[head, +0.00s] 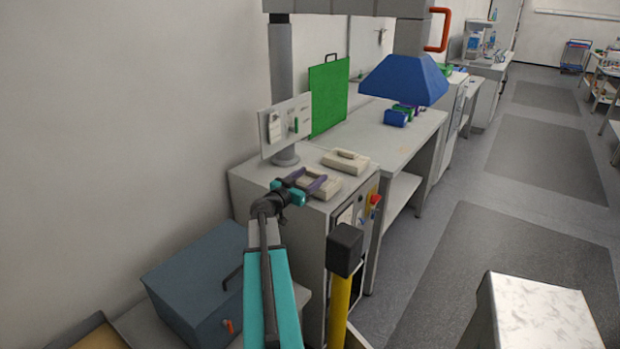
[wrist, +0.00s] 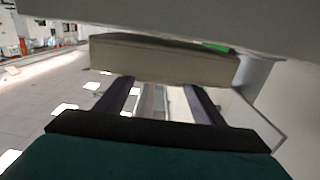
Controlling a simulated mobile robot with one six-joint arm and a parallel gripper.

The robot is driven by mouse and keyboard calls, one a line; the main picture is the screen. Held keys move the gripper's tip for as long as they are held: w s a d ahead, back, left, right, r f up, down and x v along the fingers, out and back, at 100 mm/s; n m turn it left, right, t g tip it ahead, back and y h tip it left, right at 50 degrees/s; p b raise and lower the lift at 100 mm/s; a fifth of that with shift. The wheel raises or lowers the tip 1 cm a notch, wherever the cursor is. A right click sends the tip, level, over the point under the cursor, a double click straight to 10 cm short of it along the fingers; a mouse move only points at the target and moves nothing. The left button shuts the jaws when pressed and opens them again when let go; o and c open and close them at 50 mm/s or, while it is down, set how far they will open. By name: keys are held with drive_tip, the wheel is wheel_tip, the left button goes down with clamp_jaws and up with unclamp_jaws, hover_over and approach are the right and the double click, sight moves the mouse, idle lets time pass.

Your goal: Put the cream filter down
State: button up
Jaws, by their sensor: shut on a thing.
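A cream filter (head: 322,184) is at my gripper (head: 304,182), over the front part of the grey cabinet's top. The purple fingers are shut on it. In the wrist view the cream block (wrist: 165,60) lies across the ends of the two dark purple fingers (wrist: 158,98). I cannot tell whether its underside touches the cabinet top. A second cream block (head: 345,161) with a raised ridge lies on the cabinet top, just behind and to the right of the held one.
The grey cabinet (head: 262,181) carries a post with a pale panel (head: 286,127). A red knob (head: 376,200) is on its front. A bench (head: 380,140) with a green board (head: 328,96) stands behind, under a blue hood (head: 404,80). A blue-grey box (head: 195,285) is at lower left.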

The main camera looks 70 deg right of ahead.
drive_tip(key=shift+f, duration=0.45)
drive_tip(key=shift+f+b, duration=0.2)
drive_tip(key=shift+b, duration=0.25)
drive_tip(key=o, duration=1.3)
drive_tip(key=shift+c, duration=0.2)
drive_tip(key=shift+r+p, duration=0.35)
drive_tip(key=shift+p, duration=0.3)
drive_tip(key=b+v, duration=0.4)
drive_tip(key=v, duration=0.8)
drive_tip(key=shift+f, duration=0.15)
